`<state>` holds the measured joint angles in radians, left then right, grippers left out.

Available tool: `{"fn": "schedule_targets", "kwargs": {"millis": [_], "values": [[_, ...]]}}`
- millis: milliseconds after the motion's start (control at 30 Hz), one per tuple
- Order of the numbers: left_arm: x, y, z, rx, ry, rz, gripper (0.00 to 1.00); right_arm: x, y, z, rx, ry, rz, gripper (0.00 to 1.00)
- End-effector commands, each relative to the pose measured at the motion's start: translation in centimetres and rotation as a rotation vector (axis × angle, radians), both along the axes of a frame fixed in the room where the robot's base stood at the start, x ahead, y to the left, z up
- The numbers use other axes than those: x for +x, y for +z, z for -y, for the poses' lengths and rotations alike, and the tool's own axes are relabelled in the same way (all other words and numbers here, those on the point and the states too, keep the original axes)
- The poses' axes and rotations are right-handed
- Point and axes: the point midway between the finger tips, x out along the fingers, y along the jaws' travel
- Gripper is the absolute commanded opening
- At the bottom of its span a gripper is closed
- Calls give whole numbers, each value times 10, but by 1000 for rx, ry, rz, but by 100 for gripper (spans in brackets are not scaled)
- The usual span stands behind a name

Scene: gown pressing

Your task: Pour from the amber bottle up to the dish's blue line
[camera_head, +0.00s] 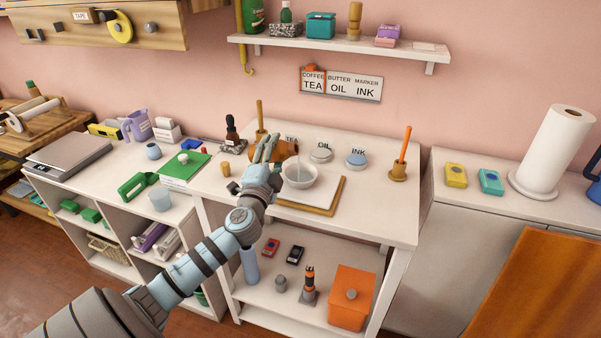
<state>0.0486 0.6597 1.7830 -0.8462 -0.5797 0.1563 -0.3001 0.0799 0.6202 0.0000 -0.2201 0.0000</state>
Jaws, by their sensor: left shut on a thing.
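The amber bottle (287,149) is tipped almost level, its neck end toward the right, above the rim of a white dish (300,181). My left gripper (265,152) is shut on the bottle and hides its middle. A thin pale streak runs from near the bottle's mouth into the dish; it looks like a stream of liquid. The dish stands on a white pad over a wooden board (326,209) on the white table. The blue line and the liquid level are too small to make out. My right gripper is not in view.
Round lids or pads labelled OIL (321,156) and INK (356,159) lie behind the dish. An orange-handled tool (403,150) stands at the table's right. A small cork-like piece (225,169) sits left of the gripper. The table's front right is clear.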

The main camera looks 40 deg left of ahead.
Motion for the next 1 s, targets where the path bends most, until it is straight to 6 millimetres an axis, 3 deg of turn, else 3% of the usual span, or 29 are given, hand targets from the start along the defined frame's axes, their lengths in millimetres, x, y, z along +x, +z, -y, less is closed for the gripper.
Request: {"fn": "schedule_targets", "kwargs": {"millis": [1000], "values": [[0, -2, 0, 47, 0, -19, 10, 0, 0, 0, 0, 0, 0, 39]]}}
